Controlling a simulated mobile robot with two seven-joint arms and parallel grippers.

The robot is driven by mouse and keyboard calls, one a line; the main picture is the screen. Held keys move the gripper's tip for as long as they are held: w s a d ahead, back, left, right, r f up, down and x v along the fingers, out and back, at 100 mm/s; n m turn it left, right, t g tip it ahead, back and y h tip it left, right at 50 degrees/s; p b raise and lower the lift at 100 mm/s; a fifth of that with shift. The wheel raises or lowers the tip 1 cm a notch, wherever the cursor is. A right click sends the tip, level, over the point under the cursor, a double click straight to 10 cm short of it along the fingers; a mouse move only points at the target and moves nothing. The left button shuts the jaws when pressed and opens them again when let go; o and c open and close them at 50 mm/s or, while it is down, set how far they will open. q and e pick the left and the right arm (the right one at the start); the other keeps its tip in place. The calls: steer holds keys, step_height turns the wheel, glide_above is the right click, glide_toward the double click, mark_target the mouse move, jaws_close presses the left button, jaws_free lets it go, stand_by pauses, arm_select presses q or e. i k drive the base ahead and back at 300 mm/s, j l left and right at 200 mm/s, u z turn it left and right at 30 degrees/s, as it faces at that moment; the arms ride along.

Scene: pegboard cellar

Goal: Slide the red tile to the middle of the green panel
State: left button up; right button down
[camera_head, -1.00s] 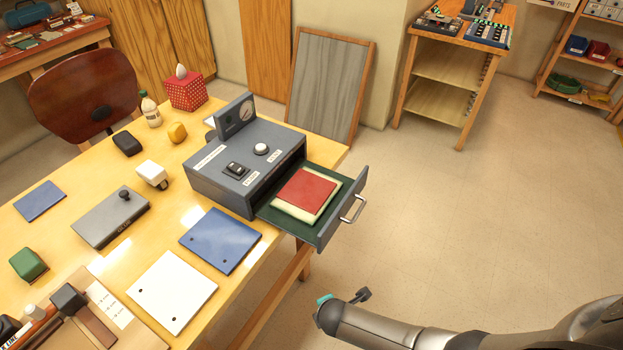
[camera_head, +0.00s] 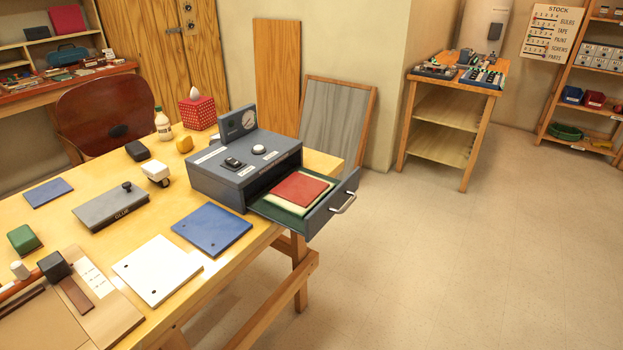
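A red square tile (camera_head: 301,188) lies on a slightly larger cream tile (camera_head: 273,202) in the open drawer of a grey box (camera_head: 223,176). Both lie on the drawer's green floor (camera_head: 275,212), which shows as a strip along the front and left edges. I see no other green panel in this view. The red tile sits towards the back right of the cream one. Neither of my grippers is in view.
The drawer front (camera_head: 331,205) with its metal handle (camera_head: 344,203) juts past the table edge. A blue plate (camera_head: 212,231) and a white plate (camera_head: 158,270) lie on the table (camera_head: 95,231) in front of the box. Floor to the right is clear.

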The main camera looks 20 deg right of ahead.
mark_target(300, 189)
steer(key=k+u, duration=0.15)
steer(key=u, duration=1.05)
steer(key=l+u, duration=0.15)
steer(key=u, duration=1.5)
steer(key=k+l, duration=0.2)
steer(key=l, duration=0.2)
steer(key=k+l+u, duration=0.1)
steer(key=l, duration=0.3)
steer(key=k+l, duration=0.3)
steer(key=k+l+u, duration=0.1)
steer(key=l, duration=0.35)
steer(key=k+l, duration=0.25)
steer(key=l, duration=0.15)
steer(key=k+l, duration=0.25)
steer(key=l, duration=0.15)
steer(key=k+l, duration=0.55)
steer(key=l, duration=0.25)
